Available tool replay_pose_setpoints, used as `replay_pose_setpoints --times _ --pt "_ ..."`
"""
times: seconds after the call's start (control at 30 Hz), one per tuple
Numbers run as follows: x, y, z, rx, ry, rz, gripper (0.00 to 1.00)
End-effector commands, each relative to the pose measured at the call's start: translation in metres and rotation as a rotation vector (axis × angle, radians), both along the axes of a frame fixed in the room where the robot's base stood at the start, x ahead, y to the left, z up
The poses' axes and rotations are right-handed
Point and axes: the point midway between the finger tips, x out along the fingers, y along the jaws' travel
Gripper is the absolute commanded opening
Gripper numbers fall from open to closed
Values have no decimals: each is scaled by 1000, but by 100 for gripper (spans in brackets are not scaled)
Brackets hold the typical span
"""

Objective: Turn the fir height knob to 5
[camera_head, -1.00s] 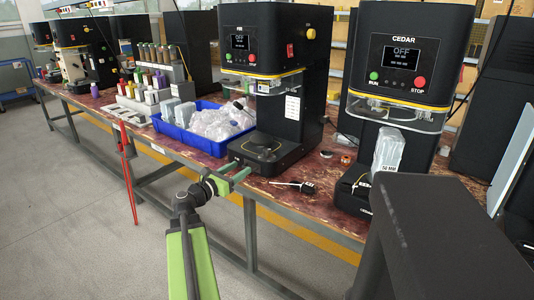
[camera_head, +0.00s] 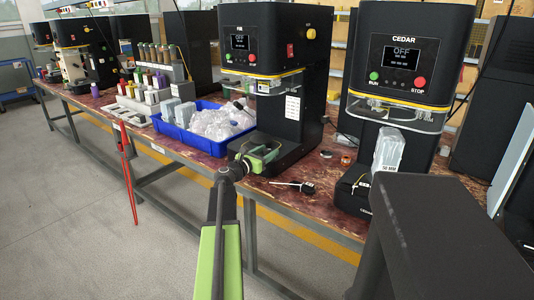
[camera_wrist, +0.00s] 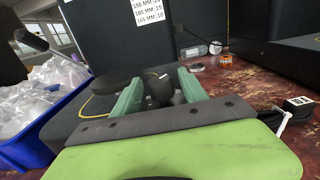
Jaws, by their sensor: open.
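The fir machine (camera_head: 262,35) stands mid-picture, black with a small screen, a red switch and a yellow knob (camera_head: 311,33) on its head's right side. My gripper (camera_head: 258,157) is at the front of its base, with green fingers. In the wrist view, my gripper (camera_wrist: 160,78) is open, one finger on each side of a dark rounded knob (camera_wrist: 160,90) with a small white mark. This looks like the height knob; its scale cannot be read. I cannot tell whether the fingers touch it. In the head view my gripper covers that spot.
A blue bin (camera_head: 187,136) of clear bags stands left of the fir machine.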

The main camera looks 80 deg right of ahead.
Motion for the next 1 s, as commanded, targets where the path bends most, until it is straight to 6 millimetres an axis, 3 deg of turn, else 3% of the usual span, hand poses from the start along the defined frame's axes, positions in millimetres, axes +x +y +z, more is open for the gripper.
replay_pose_setpoints --times 0.23,0.6,1.0 --pt "-1 0 0 0 0 0 48" --pt "-1 0 0 0 0 0 0" --pt "0 -2 0 0 0 -48 0"
